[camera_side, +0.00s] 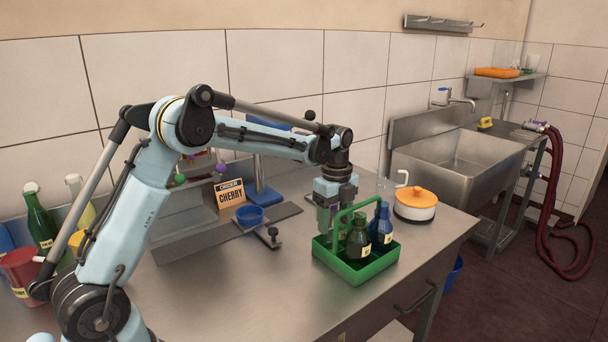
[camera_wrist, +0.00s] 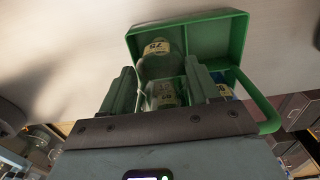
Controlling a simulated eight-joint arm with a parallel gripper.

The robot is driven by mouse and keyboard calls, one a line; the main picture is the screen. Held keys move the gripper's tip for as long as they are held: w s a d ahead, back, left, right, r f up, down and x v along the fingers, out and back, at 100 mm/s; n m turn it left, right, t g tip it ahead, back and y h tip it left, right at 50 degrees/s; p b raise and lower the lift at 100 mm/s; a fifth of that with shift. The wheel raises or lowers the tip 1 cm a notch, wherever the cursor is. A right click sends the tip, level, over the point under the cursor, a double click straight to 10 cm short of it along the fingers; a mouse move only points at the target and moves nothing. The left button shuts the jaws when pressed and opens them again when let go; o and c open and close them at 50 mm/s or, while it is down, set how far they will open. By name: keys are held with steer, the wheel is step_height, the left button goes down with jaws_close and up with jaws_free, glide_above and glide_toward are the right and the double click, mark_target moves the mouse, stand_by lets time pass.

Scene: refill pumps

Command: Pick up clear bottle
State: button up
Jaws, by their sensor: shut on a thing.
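A green carrier (camera_side: 349,274) with an arched handle stands on the steel counter and also shows in the wrist view (camera_wrist: 216,35). My gripper (camera_side: 328,222) reaches down into its left part. In the wrist view, my gripper (camera_wrist: 165,92) has its fingers on either side of a clear bottle (camera_wrist: 163,96) with a pale label, and is shut on it. The bottle is still low among the carrier's compartments. In the side view, the fingers and carrier hide most of it.
A white pot (camera_side: 415,211) with an orange lid stands right of the carrier. Several bottles, one green (camera_side: 40,219), stand far left. The front counter is clear.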

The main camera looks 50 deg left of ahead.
step_height(320, 180, up, 18)
stand_by(1.1)
steer(key=s+d+r+n, duration=0.3)
steer(key=s+d+n, duration=0.4)
steer(key=n, duration=0.5)
steer(key=s+a+f+m, duration=0.1)
steer(key=a+f, duration=0.4)
steer(key=a, duration=0.5)
steer(key=s+a+f+m, duration=0.1)
steer(key=a+f+m, duration=0.3)
steer(key=a, duration=0.7)
steer(key=a+f+m, duration=0.2)
steer(key=a+f, duration=0.5)
steer(key=a, duration=0.3)
steer(key=shift+s+a+f, duration=0.25)
steer(key=shift+s+a, duration=0.1)
steer(key=shift+s, duration=0.05)
